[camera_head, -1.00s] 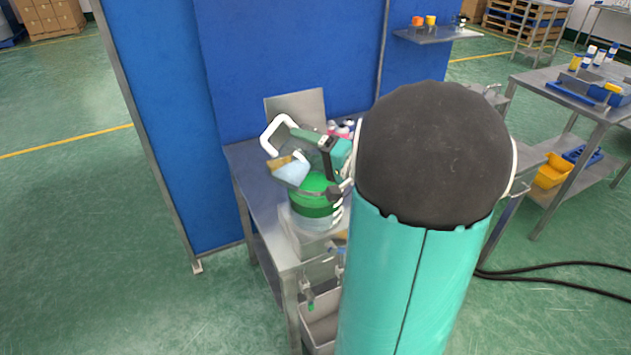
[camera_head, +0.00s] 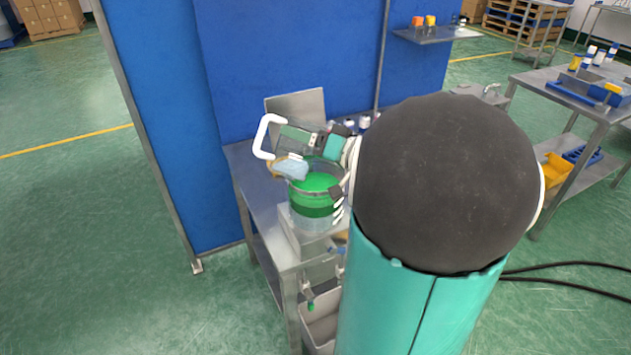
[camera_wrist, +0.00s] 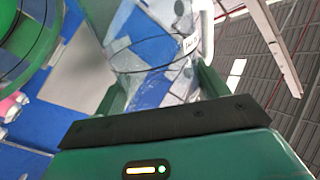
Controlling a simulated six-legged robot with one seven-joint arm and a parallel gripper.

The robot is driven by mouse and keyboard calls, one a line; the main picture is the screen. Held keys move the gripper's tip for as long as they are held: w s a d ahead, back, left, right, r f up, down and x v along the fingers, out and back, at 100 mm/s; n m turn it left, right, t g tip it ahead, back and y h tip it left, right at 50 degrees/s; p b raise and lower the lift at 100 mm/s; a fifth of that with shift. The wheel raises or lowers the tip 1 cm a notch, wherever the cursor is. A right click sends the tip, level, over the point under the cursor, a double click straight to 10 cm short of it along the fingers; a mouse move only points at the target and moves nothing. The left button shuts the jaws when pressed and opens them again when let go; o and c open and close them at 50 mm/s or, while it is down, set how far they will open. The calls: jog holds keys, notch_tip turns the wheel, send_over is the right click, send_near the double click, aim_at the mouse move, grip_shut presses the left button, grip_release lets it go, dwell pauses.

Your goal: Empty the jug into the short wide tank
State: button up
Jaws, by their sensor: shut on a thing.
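The jug (camera_head: 291,168) is clear and bluish, with a white handle (camera_head: 264,138). The tank is clear-walled, with green liquid inside. My gripper (camera_head: 300,141) reaches in from the right above the tank and is shut on the jug. In the wrist view the jug (camera_wrist: 150,50) shows as clear plastic with a white label between my gripper's (camera_wrist: 160,85) green fingers. A green round shape at that view's upper left looks like the tank. Whether liquid is left in the jug I cannot tell.
The tank stands on a raised base on a steel table (camera_head: 255,168). Blue panels (camera_head: 285,60) rise behind it. Several small bottles (camera_head: 360,123) stand at the back of the table. A grey bin (camera_head: 320,330) is below. My arm hides the table's right part.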

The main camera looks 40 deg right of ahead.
jog(key=n, duration=0.3)
jog(key=shift+d, duration=0.1)
jog(key=shift+n, duration=0.3)
jog(key=n, duration=0.3)
jog(key=shift+w+d+f, duration=0.15)
jog(key=shift+d+f, duration=0.2)
jog(key=shift+f, duration=0.05)
jog(key=shift+r, duration=2.5)
